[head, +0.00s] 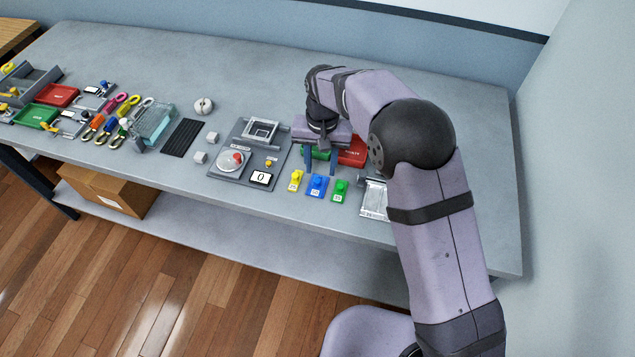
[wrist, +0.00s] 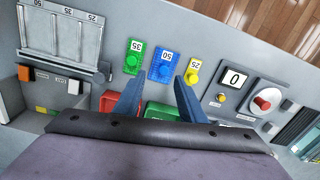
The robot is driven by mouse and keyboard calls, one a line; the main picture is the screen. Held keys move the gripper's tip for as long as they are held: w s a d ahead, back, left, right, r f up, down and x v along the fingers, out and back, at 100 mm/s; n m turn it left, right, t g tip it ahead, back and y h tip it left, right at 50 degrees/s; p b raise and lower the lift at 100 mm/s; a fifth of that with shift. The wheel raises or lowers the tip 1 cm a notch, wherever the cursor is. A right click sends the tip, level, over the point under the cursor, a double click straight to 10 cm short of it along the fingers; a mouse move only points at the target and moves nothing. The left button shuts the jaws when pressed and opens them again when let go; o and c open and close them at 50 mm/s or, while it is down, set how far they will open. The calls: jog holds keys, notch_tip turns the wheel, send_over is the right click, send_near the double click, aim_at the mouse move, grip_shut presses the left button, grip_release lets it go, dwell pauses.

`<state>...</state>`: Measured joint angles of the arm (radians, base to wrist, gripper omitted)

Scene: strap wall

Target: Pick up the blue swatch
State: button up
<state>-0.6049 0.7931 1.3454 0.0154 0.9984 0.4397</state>
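The blue swatch (head: 317,185) lies on the grey table between a yellow swatch (head: 296,180) and a green swatch (head: 340,190). It has a raised round knob and a white label that reads 50 in the wrist view (wrist: 163,66). My gripper (head: 319,170) is above the table, just behind the row of swatches. Its two blue fingers (wrist: 157,95) are spread apart with nothing between them. In the wrist view the blue swatch lies just beyond the fingertips, apart from them.
A red tray (head: 353,152) and a green tray (head: 318,154) are under and beside my gripper. A panel with a red button (head: 238,158) and a display reading 0 (head: 261,178) stands to the left. A slotted metal holder (head: 374,200) is at the right.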

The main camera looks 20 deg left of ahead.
aim_at(317, 180)
jog(key=shift+s+a+f+p, duration=0.15)
jog(key=shift+f+p, duration=0.5)
jog(key=shift+f, duration=0.3)
jog(key=shift+s+a+f+p, duration=0.15)
jog(key=shift+f+p, duration=0.45)
jog(key=shift+f, duration=0.35)
jog(key=shift+w+f, duration=0.1)
jog(key=shift+f, duration=0.65)
grip_shut()
